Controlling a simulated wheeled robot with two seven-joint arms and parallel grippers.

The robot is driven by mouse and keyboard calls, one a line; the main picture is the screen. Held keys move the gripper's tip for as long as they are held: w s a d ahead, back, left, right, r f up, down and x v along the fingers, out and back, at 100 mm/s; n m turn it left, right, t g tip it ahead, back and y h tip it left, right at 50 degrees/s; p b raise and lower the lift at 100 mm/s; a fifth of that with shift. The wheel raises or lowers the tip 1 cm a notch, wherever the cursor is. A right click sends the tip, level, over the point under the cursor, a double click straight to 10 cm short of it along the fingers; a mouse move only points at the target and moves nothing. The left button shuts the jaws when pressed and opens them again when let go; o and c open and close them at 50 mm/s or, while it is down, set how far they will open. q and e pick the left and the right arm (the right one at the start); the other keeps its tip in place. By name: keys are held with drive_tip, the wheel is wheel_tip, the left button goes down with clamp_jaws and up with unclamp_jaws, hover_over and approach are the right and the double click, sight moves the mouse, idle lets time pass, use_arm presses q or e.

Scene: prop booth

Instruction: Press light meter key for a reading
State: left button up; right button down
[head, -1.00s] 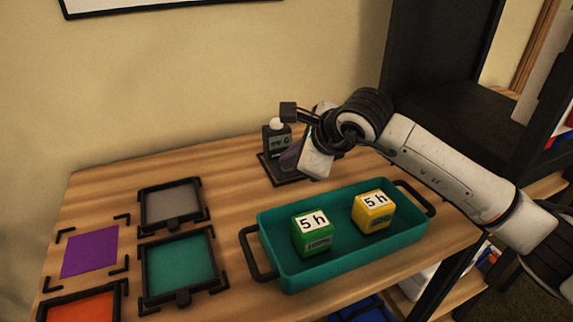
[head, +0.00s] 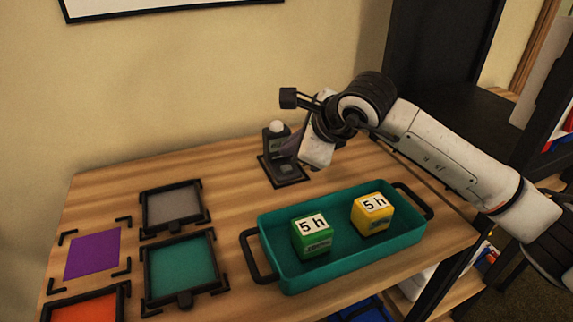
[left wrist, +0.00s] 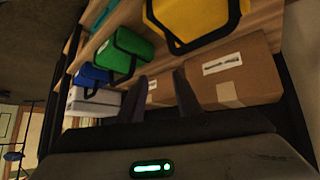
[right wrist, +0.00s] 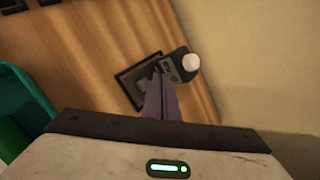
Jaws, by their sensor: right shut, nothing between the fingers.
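The light meter (head: 270,144) is a dark upright device with a white dome, standing on a dark base plate (head: 290,181) at the back of the table. A small grey pad, possibly its key, shows on the plate. My right gripper (head: 292,148) is shut and empty, just right of the meter and above the plate. In the right wrist view the closed fingertips (right wrist: 159,76) overlap the edge of the meter (right wrist: 176,68); I cannot tell whether they touch. My left gripper (left wrist: 162,82) is open in the left wrist view, away from the meter.
A teal tray (head: 345,265) with a green cube (head: 312,239) and a yellow cube (head: 372,216) stands in front of the meter. Framed colour panels (head: 180,268) lie at left. The wall is close behind. Boxes (left wrist: 235,75) on a shelf face my left gripper.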

sight(290, 174)
wheel_tip(290, 174, up, 4)
drive_tip(key=shift+f+p, duration=0.2)
drive_tip(key=shift+p, duration=0.4)
idle(0.4)
